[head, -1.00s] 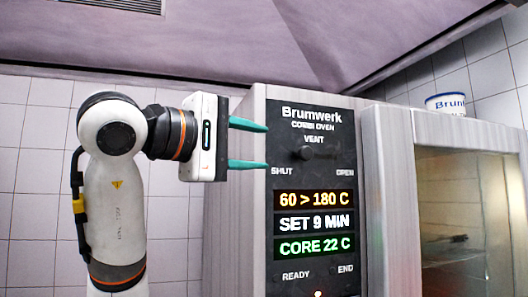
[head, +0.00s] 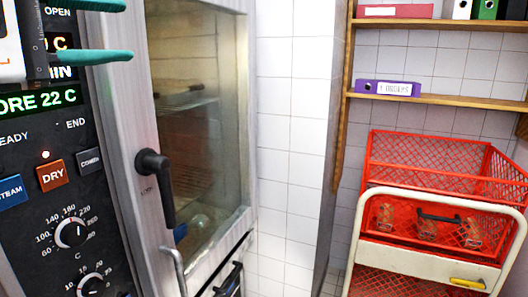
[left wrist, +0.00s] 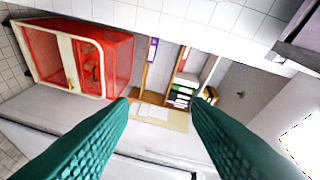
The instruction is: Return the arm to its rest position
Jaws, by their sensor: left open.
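My left gripper (head: 128,31) is in the upper left corner of the head view, its two teal fingers apart with nothing between them. The fingers pass in front of the control panel (head: 52,125) of the combi oven and cover part of its displays. The green display reads "CORE 22 C", partly cut off. In the left wrist view both fingers reach in from the bottom, spread and empty (left wrist: 160,105). Most of the left arm is out of the head view. The right gripper is not in view.
The oven door (head: 188,110) is at centre left, with a black handle (head: 155,185). A red mesh crate (head: 400,150) sits on a cream trolley (head: 425,262) at right. Wooden shelves (head: 440,100) hold binders, including a purple one (head: 388,88). Tiled wall lies between oven and shelves.

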